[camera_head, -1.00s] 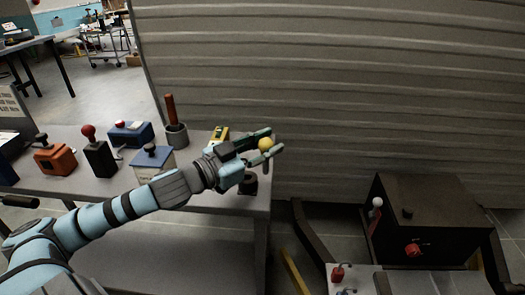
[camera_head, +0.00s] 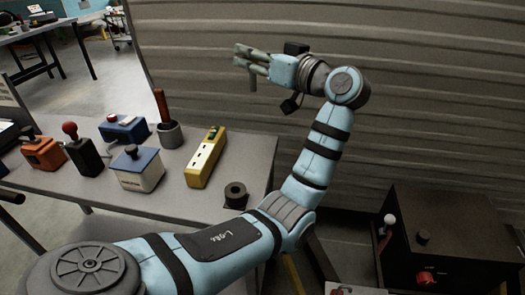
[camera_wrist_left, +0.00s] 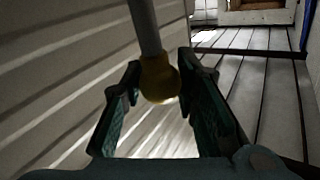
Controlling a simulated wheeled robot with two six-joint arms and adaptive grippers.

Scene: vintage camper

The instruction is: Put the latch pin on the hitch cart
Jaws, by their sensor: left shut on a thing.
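My left gripper (camera_head: 250,58) is raised above the back of the bench, in front of the ribbed wall. It is shut on the latch pin, whose grey shaft (camera_head: 253,80) hangs down below the fingers in the head view. In the left wrist view the pin's yellow ball knob (camera_wrist_left: 158,78) sits between the two fingertips (camera_wrist_left: 160,85), and its shaft extends away from the gripper. A pale surface (camera_head: 347,289) shows at the bottom edge of the head view; I cannot tell whether it belongs to the hitch cart. My right gripper is not in view.
The bench (camera_head: 205,209) holds a yellow power strip (camera_head: 205,157), a black ring-shaped roll (camera_head: 235,195), a grey cup (camera_head: 170,134) and several knobbed boxes. A dark box (camera_head: 455,225) with a red knob stands low at the right. The ribbed wall (camera_head: 420,80) closes the back.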

